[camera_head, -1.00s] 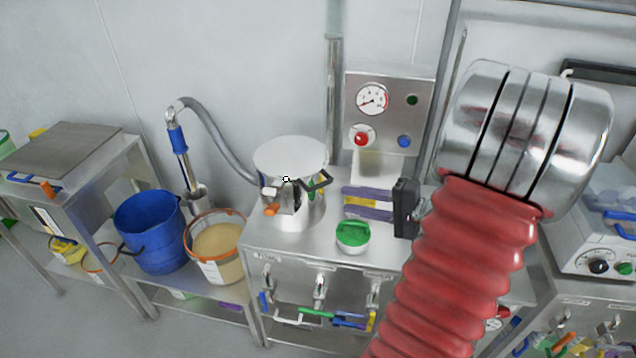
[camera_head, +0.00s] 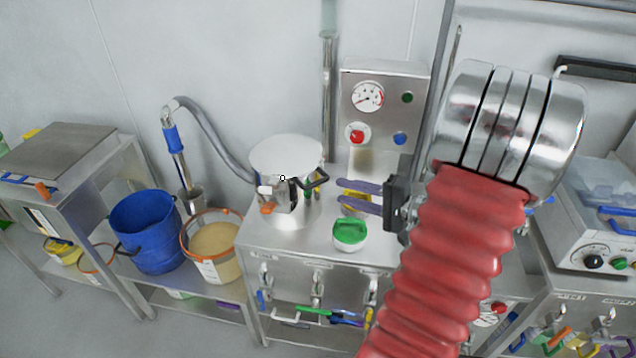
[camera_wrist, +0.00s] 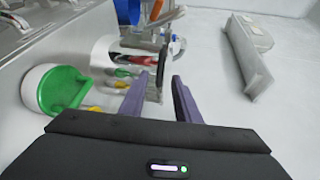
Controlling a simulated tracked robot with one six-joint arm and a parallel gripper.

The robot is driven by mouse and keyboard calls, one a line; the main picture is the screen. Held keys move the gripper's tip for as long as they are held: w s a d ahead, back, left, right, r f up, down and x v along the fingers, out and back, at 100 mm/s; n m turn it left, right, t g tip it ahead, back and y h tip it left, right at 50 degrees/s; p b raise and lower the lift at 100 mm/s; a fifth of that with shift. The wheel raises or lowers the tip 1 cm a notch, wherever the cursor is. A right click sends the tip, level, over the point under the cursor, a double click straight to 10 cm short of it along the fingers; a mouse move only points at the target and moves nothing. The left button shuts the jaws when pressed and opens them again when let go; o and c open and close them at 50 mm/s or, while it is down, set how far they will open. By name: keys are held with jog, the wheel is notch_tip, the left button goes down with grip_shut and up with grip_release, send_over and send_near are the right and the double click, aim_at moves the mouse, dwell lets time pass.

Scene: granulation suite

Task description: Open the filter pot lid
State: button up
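The filter pot (camera_head: 298,212) is a pale metal cylinder on the steel bench, with a wide, round white lid (camera_head: 287,154) lying flat on top. A clamp with a dark looped handle (camera_head: 318,179) sticks out to the right just under the lid. My gripper (camera_head: 340,192) is open and empty, its two purple fingers pointing left beside the pot. In the wrist view the dark handle (camera_wrist: 164,66) lies just ahead of the gap between my fingertips (camera_wrist: 158,82). I cannot tell whether they touch it. The white pot side (camera_wrist: 100,52) is left of the fingers.
A green-lidded tub (camera_head: 349,233) stands on the bench below my gripper. A gauge panel (camera_head: 385,110) rises behind. A blue bucket (camera_head: 147,232) and an orange-rimmed bucket (camera_head: 213,240) stand left on a lower shelf. A grey hose (camera_head: 215,135) runs to the pot.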

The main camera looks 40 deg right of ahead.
aim_at(318, 184)
jog(key=x, duration=1)
jog(key=shift+c, duration=0.2)
grip_shut()
dwell(0.3)
jog(key=shift+d, duration=0.35)
jog(key=shift+a, duration=0.35)
